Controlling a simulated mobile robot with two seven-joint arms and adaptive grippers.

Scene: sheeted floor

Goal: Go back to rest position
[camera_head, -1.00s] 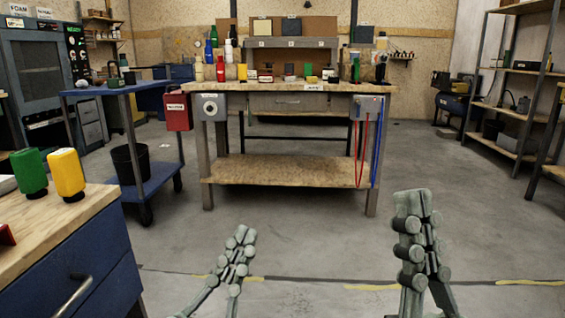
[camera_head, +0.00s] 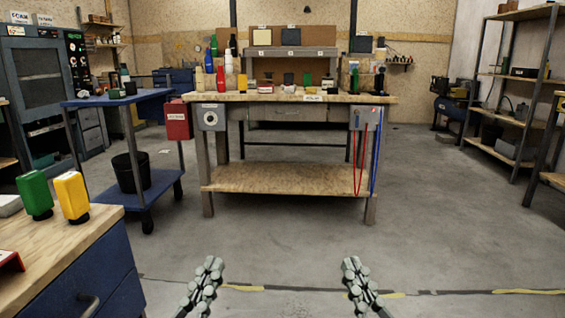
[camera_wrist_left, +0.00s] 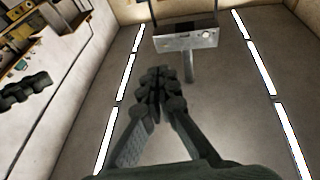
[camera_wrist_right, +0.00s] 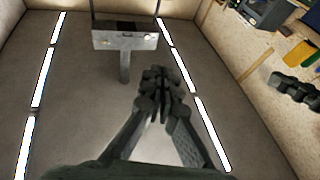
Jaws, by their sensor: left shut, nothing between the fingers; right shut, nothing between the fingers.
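My left gripper (camera_head: 207,272) is at the bottom centre-left of the head view, above the floor. It is shut and empty, and its closed fingers also show in the left wrist view (camera_wrist_left: 158,85). My right gripper (camera_head: 352,270) is at the bottom centre-right of the head view, also above the floor. It is shut and empty, and its closed fingers show in the right wrist view (camera_wrist_right: 157,87). The two grippers are well apart and neither touches anything.
A workbench (camera_head: 285,179) with bottles and small items stands ahead. A blue cabinet (camera_head: 85,265) at the left bears a green bottle (camera_head: 35,195) and a yellow bottle (camera_head: 72,196). A blue cart (camera_head: 160,185) stands behind it. Open floor lies between.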

